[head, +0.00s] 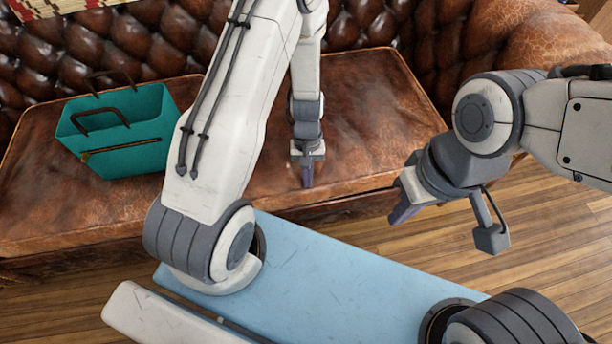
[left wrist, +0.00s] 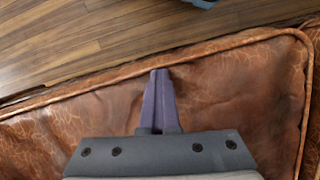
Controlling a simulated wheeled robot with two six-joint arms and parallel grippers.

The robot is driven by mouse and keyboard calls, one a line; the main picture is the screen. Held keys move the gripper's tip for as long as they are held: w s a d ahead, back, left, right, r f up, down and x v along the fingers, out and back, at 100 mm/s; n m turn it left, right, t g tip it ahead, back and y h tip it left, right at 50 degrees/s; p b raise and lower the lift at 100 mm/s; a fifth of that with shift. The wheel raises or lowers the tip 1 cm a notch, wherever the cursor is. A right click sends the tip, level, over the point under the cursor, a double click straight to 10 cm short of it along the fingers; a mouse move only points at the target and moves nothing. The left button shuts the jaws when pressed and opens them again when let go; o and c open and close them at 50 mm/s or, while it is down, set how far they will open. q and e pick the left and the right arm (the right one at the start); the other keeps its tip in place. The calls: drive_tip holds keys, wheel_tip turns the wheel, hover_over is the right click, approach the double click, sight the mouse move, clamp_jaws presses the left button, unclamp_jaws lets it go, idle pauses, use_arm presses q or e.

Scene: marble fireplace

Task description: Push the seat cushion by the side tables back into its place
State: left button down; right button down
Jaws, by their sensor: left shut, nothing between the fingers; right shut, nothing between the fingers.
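A brown leather seat cushion (head: 365,110) lies on the sofa at the right, below the tufted backrest. Its piped front edge and a piped side edge show in the left wrist view (left wrist: 235,85). No side tables are in view. My left gripper (head: 307,178) is shut and empty, pointing down over the front part of this cushion. In the left wrist view its purple fingers (left wrist: 160,85) are together near the front piping; I cannot tell whether they touch the leather. My right gripper (head: 402,212) is shut and empty, in front of the sofa above the wooden floor.
A teal bag (head: 118,130) with dark handles stands on the left part of the seat (head: 40,205). The tufted backrest (head: 150,45) runs behind, and a rolled armrest (head: 550,40) is at the right. Wooden floor (head: 550,240) is clear at the right.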

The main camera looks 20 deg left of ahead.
use_arm(q)
drive_tip(key=p+v, duration=0.9)
drive_tip(key=v, duration=0.1)
drive_tip(key=shift+a+p, duration=0.15)
drive_tip(key=shift+p, duration=0.15)
drive_tip(key=s+d+r+m+t, duration=0.1)
drive_tip(key=d+r+m, duration=0.25)
drive_tip(key=r, duration=0.35)
drive_tip(key=s+d+r+m, duration=0.1)
drive_tip(key=d+r+m, duration=0.1)
drive_tip(key=d+r, duration=0.45)
drive_tip(key=s+d+r+m+t, duration=0.2)
drive_tip(key=s+r+m, duration=0.5)
drive_tip(key=s+r, duration=0.65)
wheel_tip(320, 180, up, 20)
drive_tip(key=p, duration=1.9)
drive_tip(key=shift+s+d+f, duration=0.2)
drive_tip(key=shift+s, duration=0.1)
drive_tip(key=shift+n, duration=0.25)
